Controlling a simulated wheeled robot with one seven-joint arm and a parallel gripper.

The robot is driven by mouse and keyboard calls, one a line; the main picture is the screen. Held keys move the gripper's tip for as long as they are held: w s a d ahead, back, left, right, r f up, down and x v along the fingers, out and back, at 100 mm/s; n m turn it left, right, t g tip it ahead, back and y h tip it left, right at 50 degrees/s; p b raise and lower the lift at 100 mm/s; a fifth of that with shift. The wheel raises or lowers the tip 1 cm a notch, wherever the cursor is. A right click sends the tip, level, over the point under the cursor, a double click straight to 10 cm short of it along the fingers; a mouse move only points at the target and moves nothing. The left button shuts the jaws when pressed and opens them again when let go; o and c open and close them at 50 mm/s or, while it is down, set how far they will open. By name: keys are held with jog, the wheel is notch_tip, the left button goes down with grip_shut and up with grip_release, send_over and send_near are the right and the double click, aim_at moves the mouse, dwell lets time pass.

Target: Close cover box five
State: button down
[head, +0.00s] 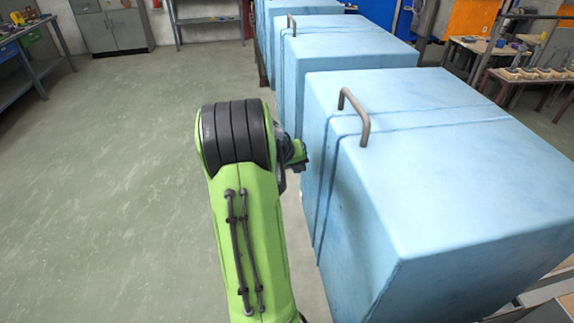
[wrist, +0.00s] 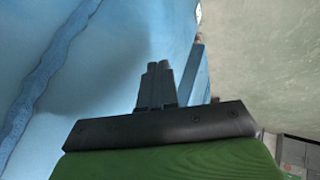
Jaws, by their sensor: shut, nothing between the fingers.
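A large light blue box (head: 440,190) stands at the right in the head view. A bent brown metal handle (head: 363,124) stands on its top near the left edge. Seam lines run across the top and down the side; I cannot tell whether its cover is fully closed. I see no number on it. My gripper is beside the box's left side in the head view, its fingers mostly hidden behind my arm. In the wrist view my gripper (wrist: 156,72) is shut and empty, close to the blue wall (wrist: 110,50). I cannot tell whether it touches.
More blue boxes (head: 340,50) stand in a row behind, one with a similar handle (head: 291,24). Open green floor (head: 110,170) lies to the left. Workbenches (head: 25,45) and a grey cabinet (head: 115,30) line the far left. Tables (head: 520,75) stand at the right back.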

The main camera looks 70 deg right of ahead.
jog(key=shift+s+d+r, duration=0.1)
jog(key=shift+s+d, duration=0.15)
jog(key=shift+s, duration=0.2)
jog(key=shift+s+d, duration=0.2)
jog(key=shift+s, duration=0.25)
jog(key=shift+s, duration=0.1)
